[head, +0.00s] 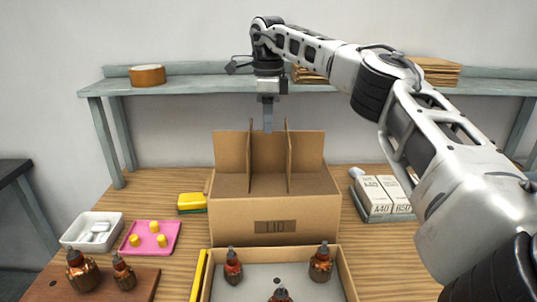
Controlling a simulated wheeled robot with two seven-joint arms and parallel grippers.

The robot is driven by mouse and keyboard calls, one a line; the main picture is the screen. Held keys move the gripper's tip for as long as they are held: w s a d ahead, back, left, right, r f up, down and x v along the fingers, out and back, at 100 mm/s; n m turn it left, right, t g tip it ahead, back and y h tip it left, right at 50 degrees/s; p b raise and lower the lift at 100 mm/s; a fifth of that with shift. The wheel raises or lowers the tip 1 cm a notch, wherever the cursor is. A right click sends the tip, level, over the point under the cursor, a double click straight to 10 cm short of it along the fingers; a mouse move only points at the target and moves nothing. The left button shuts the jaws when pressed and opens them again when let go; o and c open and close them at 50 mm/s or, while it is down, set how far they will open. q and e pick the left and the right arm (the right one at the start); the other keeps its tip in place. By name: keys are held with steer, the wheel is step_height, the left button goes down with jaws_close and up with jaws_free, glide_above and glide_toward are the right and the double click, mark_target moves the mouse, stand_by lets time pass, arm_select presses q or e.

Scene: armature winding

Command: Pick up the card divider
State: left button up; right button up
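The card divider (232,152) is brown card, with a wide upright panel and two upright fins crossing it. It stands on or just behind the cardboard box marked LID (225,222); I cannot tell which. My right gripper (268,124) points straight down at the top edge of the divider's middle panel, between the two fins. Its fingers look like one narrow strip from here, so whether they are open or closed around the card is unclear. My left gripper is out of view.
An open box (347,273) with several copper-wound armatures stands in front. At left are a white tray (68,237), a pink tray (133,246) and a wooden board (145,290) with two armatures. White cartons (375,200) stand at right. A shelf (200,84) runs behind.

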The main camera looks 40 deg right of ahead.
glide_above(269, 153)
step_height(269, 153, down, 4)
steer(key=shift+w+f, duration=0.1)
jaws_close()
steer(key=shift+r, duration=0.25)
